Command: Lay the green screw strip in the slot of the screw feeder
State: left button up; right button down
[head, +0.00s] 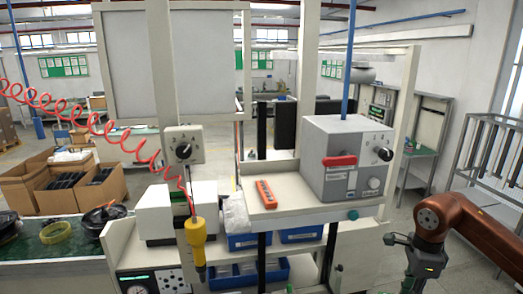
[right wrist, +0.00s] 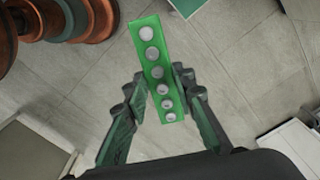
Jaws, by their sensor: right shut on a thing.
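The green screw strip (right wrist: 160,75) shows in the right wrist view, a narrow green bar with a row of several round silver screw heads. My right gripper (right wrist: 158,92) is shut on it, one finger on each side, and the strip's far end extends beyond the fingertips. In the head view my right gripper (head: 420,270) is at the bottom right, cut by the frame edge; the strip cannot be made out there. A grey box with a red handle and black knob (head: 347,160) stands on the bench shelf, seemingly the screw feeder; no slot is clear. My left gripper is not in view.
An orange bar (head: 266,194) lies on the shelf beside the grey box. A yellow screwdriver (head: 196,240) hangs at the bench front from a red coiled cable. Blue bins (head: 300,234) sit under the shelf. Bare floor lies beneath the strip in the wrist view.

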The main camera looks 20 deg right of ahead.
jog(key=w+a+f+n+b, duration=0.25)
jog(key=a+f+n, duration=0.25)
jog(key=f, duration=0.5)
jog(key=w+a+f+n+b, duration=0.1)
jog(key=a+f+n+b, duration=0.3)
jog(key=f, duration=0.6)
pick_arm(q)
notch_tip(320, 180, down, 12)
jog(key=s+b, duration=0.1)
jog(key=b, duration=0.4)
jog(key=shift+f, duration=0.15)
pick_arm(e)
jog(key=w+a+f+n, duration=0.1)
jog(key=a+f+n, duration=0.6)
jog(key=a, duration=0.3)
jog(key=w+a+f+n, duration=0.1)
jog(key=a+f+n, duration=0.7)
jog(key=a, duration=0.3)
jog(key=shift+w+a+n, duration=0.25)
jog(key=shift+w+n, duration=0.05)
jog(key=shift+n, duration=0.1)
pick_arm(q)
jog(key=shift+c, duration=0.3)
pick_arm(e)
jog(key=shift+s+f, duration=0.1)
jog(key=shift+f, duration=0.05)
